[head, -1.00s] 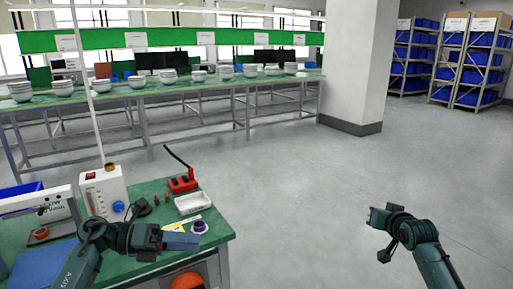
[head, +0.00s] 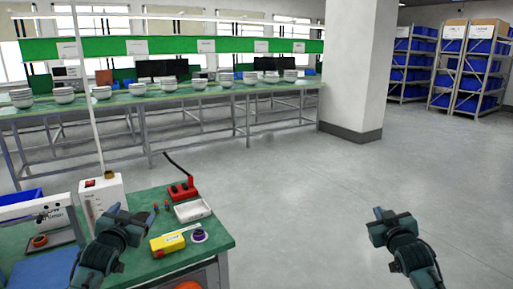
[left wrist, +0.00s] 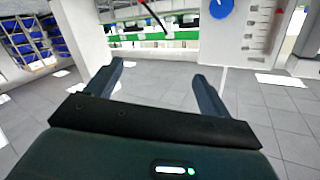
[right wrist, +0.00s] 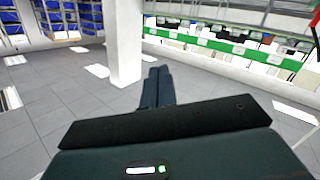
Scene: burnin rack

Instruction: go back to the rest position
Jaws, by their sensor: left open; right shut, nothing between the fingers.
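My left gripper (head: 128,213) is up in front of the white box with the red switch, at the near left. In the left wrist view its two fingers (left wrist: 158,72) stand wide apart with nothing between them. My right gripper (head: 379,213) is over bare floor at the right, clear of the green workbench (head: 214,236). In the right wrist view its fingers (right wrist: 158,74) are together and hold nothing.
On the workbench are a yellow box (head: 168,245), a purple-rimmed roll (head: 199,236), a white tray (head: 192,211), a red tool holder (head: 182,189) and the white switch box (head: 88,197). A pillar (head: 353,70) stands behind; open floor lies at the right.

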